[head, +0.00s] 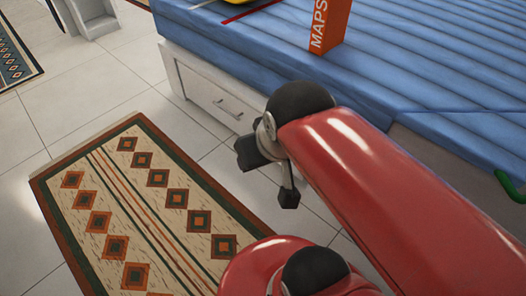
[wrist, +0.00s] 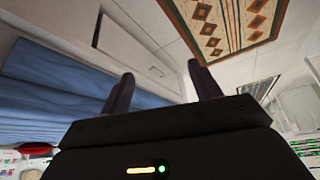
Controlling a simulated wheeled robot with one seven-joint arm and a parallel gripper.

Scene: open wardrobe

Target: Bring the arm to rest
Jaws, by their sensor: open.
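My gripper (head: 270,170) is at the end of my red arm in the head view, in the air above the floor between the patterned rug and the bed. In the wrist view my gripper (wrist: 158,92) shows two dark fingers spread apart with nothing between them. My red arm stretches across the right of the head view and bends back at the bottom. It hides part of the bed and floor.
A bed with a blue cover (head: 430,60) fills the upper right, with a white drawer (head: 215,100) below. An orange MAPS box (head: 330,22) stands on it. A patterned rug (head: 130,215) lies on the tiled floor (head: 85,100), which is mostly clear at left.

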